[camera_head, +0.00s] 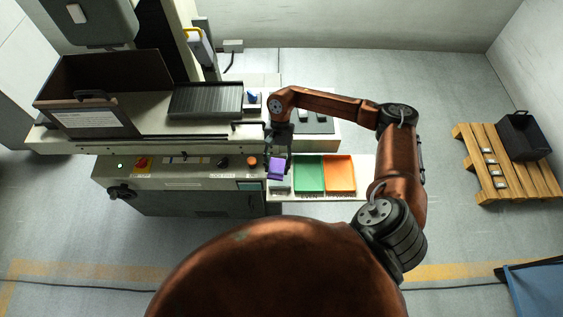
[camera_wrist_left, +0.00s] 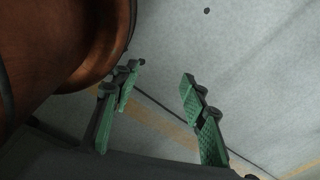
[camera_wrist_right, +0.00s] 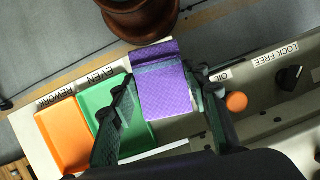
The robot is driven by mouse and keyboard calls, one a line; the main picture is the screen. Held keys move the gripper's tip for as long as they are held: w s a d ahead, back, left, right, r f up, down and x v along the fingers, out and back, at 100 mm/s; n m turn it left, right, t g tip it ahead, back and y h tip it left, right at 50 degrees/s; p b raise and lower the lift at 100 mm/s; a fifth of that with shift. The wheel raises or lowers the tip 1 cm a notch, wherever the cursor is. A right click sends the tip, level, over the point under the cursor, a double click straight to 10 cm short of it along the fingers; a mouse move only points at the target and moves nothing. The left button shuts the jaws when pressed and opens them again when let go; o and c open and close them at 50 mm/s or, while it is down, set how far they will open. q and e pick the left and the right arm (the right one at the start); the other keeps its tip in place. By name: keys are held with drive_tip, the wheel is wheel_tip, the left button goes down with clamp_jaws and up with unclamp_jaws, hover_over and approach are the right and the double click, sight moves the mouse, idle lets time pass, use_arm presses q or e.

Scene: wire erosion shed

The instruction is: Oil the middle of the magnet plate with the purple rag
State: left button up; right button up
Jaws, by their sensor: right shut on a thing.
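The purple rag (camera_head: 276,168) is between the fingers of my right gripper (camera_head: 280,153), which is shut on it. The magnet plate (camera_head: 205,99) is a dark ribbed plate on the machine table, behind and left of the rag. My left gripper (camera_wrist_left: 160,85) is open and empty above the floor.
A green tray (camera_head: 309,174) and an orange tray (camera_head: 340,173) lie right of the rag. An orange knob (camera_head: 252,160) is on the front panel. A small blue item (camera_head: 252,97) stands beside the plate. A dark open guard (camera_head: 92,95) rises left of the plate.

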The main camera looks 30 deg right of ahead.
sight(280, 169)
drive_tip(key=shift+d+f+m, duration=0.5)
drive_tip(key=shift+d+m, duration=0.05)
drive_tip(key=shift+m, duration=0.05)
drive_tip(key=shift+d+f, duration=0.15)
drive_tip(key=shift+f, duration=0.65)
drive_tip(key=shift+f+b, duration=0.3)
drive_tip(key=shift+f, duration=0.45)
wheel_tip(280, 169, down, 3)
drive_tip(key=shift+r+b, duration=0.2)
drive_tip(key=shift+b, duration=0.15)
use_arm(q)
drive_tip(key=shift+w+a+f, duration=0.15)
drive_tip(key=shift+w+f, duration=0.3)
use_arm(e)
drive_tip(key=shift+f, duration=0.45)
use_arm(q)
drive_tip(key=shift+w+f, duration=0.1)
drive_tip(key=shift+w, duration=0.15)
use_arm(e)
drive_tip(key=shift+f, duration=0.1)
use_arm(q)
drive_tip(key=shift+f+b, duration=0.45)
drive_tip(key=shift+b, duration=0.15)
use_arm(e)
drive_tip(key=shift+f, duration=0.4)
use_arm(q)
drive_tip(key=shift+s+f+b, duration=0.2)
drive_tip(key=shift+f+b, duration=0.2)
use_arm(e)
drive_tip(key=shift+f, duration=0.1)
